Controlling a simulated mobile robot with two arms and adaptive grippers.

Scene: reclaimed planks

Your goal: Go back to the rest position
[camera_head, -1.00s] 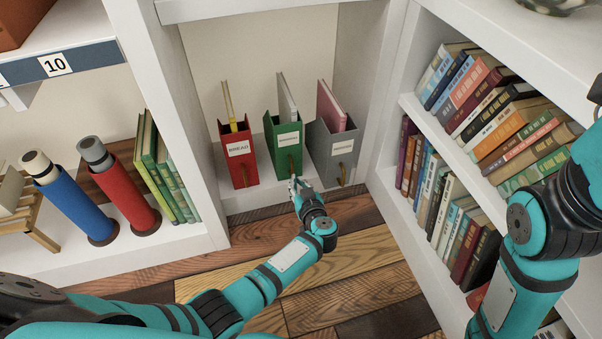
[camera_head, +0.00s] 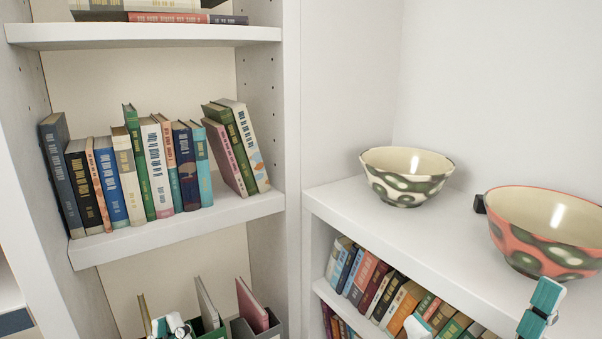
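My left gripper (camera_head: 170,326) shows only in part at the bottom edge of the head view, in white and teal. It is in front of the lower compartment, just left of the green file box (camera_head: 215,333). Its fingers are too small and cut off to tell whether they are open or shut. A teal part of my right arm (camera_head: 541,308) shows at the bottom right, in front of the white ledge.
A row of books (camera_head: 130,180) stands on the middle shelf (camera_head: 180,228). A patterned green bowl (camera_head: 405,178) and a red-rimmed bowl (camera_head: 550,232) stand on the white ledge (camera_head: 375,222). Leaning books (camera_head: 385,290) fill the shelf below. The grey file box (camera_head: 243,329) shows at the bottom.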

